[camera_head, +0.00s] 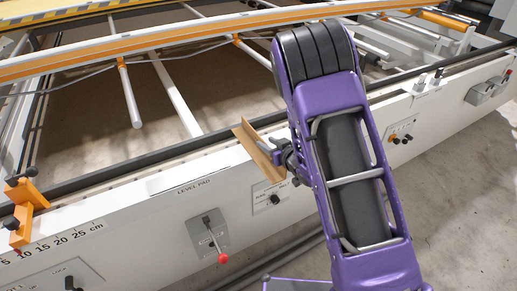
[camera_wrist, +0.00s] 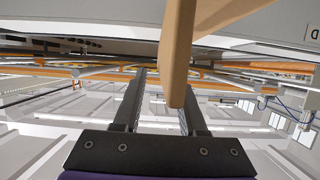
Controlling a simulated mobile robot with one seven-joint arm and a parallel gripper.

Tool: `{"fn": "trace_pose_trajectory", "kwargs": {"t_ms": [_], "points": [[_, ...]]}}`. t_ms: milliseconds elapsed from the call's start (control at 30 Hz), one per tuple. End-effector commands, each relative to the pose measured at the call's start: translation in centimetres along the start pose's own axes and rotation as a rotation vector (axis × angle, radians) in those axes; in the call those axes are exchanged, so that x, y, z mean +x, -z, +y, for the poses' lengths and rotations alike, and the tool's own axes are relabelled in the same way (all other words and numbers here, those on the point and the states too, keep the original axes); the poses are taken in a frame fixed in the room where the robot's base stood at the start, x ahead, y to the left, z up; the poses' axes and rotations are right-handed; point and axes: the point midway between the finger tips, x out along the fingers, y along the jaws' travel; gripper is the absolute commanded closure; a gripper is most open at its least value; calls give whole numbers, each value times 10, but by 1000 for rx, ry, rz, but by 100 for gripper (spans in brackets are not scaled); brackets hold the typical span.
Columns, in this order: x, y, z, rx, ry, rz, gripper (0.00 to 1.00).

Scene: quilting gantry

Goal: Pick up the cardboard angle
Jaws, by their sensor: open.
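The cardboard angle (camera_head: 258,151) is a tan L-shaped strip. It lies on the white front beam, with one end jutting past the front edge. My gripper (camera_head: 273,150) is at its right side, very close to it; my purple arm hides part of the fingers. In the wrist view the angle (camera_wrist: 177,55) comes down from the top, and its near end shows between the two dark fingers of my open gripper (camera_wrist: 162,88), closer to the right finger. I cannot tell whether a finger touches it.
The white beam (camera_head: 165,205) carries a panel with a red-knobbed lever (camera_head: 222,257) and a label "LEVEL PAD". An orange bracket (camera_head: 24,208) stands at the left above a cm scale. An orange-edged rail (camera_head: 150,57) with white rods crosses behind.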

Motion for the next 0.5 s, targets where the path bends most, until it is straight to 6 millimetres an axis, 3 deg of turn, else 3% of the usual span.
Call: {"fn": "trace_pose_trajectory", "kwargs": {"t_ms": [133,400,433,500], "points": [[18,0,0,-2,0,1,59],[22,0,0,0,-1,0,59],[22,0,0,0,-1,1,61],[22,1,0,0,-1,1,73]]}}
